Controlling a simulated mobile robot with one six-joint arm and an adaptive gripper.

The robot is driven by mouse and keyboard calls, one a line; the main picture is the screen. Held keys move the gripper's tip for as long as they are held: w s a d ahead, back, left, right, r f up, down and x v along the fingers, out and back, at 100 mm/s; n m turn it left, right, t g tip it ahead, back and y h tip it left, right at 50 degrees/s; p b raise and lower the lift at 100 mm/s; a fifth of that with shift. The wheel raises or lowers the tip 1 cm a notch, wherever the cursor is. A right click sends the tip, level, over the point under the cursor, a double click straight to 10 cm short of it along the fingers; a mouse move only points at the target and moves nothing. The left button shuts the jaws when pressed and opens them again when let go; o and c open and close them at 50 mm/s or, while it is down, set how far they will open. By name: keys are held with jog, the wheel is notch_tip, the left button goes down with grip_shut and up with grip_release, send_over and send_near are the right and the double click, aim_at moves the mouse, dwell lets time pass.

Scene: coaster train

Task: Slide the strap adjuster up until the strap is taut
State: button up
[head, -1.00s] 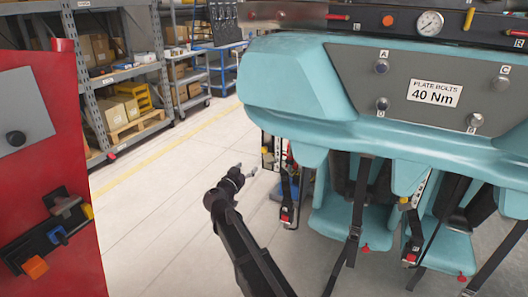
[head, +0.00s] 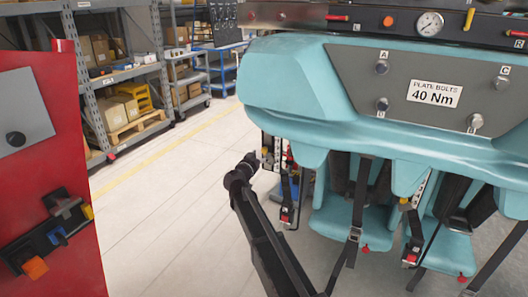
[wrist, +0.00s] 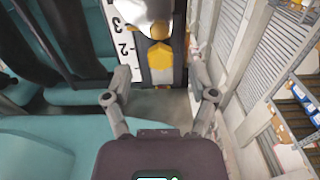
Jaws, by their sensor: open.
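In the head view, dark straps hang in front of the teal seats of the coaster train (head: 300,85). One strap (head: 362,190) carries a dark adjuster-like buckle (head: 354,234) partway down. Another strap at the left carries a red-marked buckle (head: 287,214). I cannot tell which is the task's adjuster. My gripper (head: 253,163) is left of the train's seats, beside a panel with a scale. In the wrist view my gripper (wrist: 160,82) is open, its fingers apart, with nothing seen held between them. Dark straps (wrist: 70,35) run over the teal seat at left there.
In the wrist view, a numbered scale (wrist: 121,42) and a yellow part (wrist: 160,60) lie ahead of the fingers. A red cabinet (head: 75,200) stands left in the head view. Shelves (head: 110,70) stand behind. The floor (head: 150,215) between is clear.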

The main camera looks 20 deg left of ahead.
aim_at(263, 151)
jog(key=shift+w+d, duration=0.15)
jog(key=shift+w, duration=1.5)
